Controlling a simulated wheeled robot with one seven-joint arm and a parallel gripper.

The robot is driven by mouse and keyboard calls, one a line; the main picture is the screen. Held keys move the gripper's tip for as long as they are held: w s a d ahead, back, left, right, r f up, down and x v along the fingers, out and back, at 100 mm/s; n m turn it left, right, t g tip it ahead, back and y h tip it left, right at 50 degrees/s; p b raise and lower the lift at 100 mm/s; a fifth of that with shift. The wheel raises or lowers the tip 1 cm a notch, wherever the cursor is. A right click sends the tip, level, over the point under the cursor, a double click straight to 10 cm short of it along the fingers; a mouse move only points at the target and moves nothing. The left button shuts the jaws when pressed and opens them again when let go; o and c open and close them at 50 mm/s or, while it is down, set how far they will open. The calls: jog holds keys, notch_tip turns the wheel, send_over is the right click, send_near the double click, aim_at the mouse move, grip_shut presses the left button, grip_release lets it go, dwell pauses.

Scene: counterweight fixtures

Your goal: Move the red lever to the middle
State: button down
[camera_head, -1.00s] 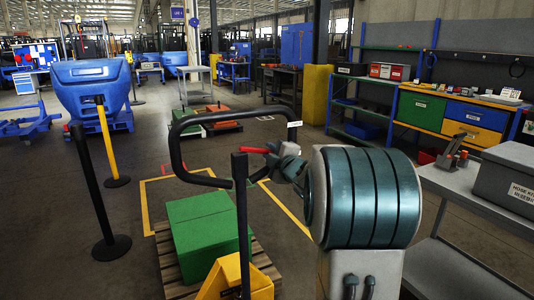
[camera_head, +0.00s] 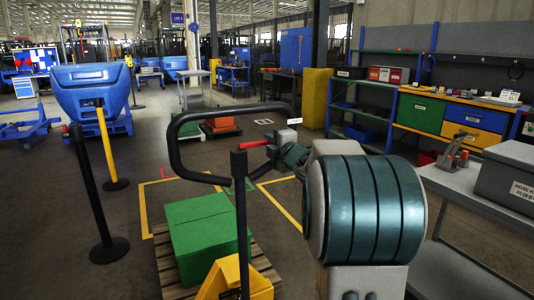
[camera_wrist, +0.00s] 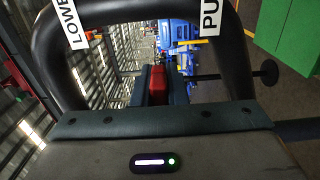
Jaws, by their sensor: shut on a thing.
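The red lever (camera_head: 254,144) sticks out left of my gripper, beside the black looped handle (camera_head: 173,140) of the pallet jack. In the wrist view the red lever (camera_wrist: 157,80) lies between my two fingers. My gripper (camera_head: 272,146) is shut on it, and my arm reaches in from the right. White labels with parts of words such as "LOWE" (camera_wrist: 68,20) and "PU" (camera_wrist: 211,18) show on the handle in the wrist view. The lever's pivot is hidden.
The yellow jack body (camera_head: 232,280) stands in front of a green box (camera_head: 205,235) on a wooden pallet (camera_head: 168,262). Black and yellow posts stand left. A grey bench (camera_head: 470,205) with a dark bin (camera_head: 507,180) is close on the right.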

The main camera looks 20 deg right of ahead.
jog(key=c, duration=1.7)
grip_release()
jog(key=shift+s, duration=0.15)
jog(key=s, duration=1.3)
jog(key=shift+s+d, duration=0.25)
